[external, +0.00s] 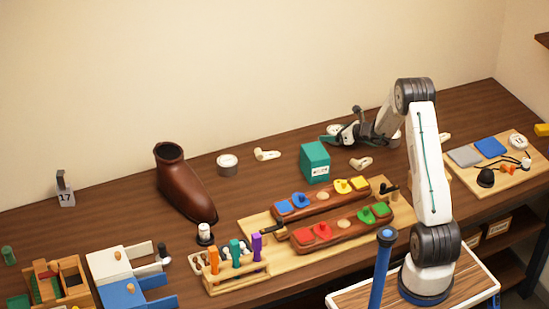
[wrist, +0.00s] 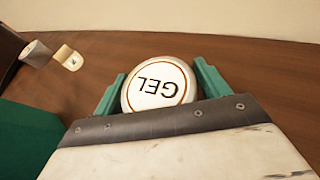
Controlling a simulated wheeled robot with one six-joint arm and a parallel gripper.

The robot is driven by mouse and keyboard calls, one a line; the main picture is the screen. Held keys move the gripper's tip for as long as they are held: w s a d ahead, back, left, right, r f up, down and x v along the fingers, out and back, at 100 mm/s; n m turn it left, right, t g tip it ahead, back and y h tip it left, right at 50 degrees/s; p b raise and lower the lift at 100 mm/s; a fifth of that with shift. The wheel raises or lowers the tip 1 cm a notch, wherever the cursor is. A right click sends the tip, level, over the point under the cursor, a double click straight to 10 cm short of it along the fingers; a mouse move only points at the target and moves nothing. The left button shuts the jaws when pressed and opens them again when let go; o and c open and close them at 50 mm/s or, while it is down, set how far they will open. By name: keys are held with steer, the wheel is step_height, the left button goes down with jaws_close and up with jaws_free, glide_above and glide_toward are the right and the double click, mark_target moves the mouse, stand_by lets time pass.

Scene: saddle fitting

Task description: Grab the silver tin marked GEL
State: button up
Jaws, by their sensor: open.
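The silver tin marked GEL (wrist: 158,84) has a white round lid with a dark ring, and its lettering is upside down in the wrist view. It lies between the two green fingers of my gripper (wrist: 156,88), which is open; whether either finger touches it I cannot tell. My gripper's dark edge hides the near part of the tin. In the external view my gripper (external: 330,139) is low over the back of the table, behind the green box, with a pale round lid (external: 334,129) at its fingertips.
A green box (external: 315,162) stands close by; it also fills the lower left of the wrist view (wrist: 25,140). Another tin (external: 227,164) and a pale bone-shaped piece (external: 266,154) lie further left. A brown boot form (external: 185,185) stands beyond them. The wall runs behind.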

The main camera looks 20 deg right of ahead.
steer(key=c, duration=0.8)
steer(key=shift+r, duration=0.1)
steer(key=shift+c, duration=0.2)
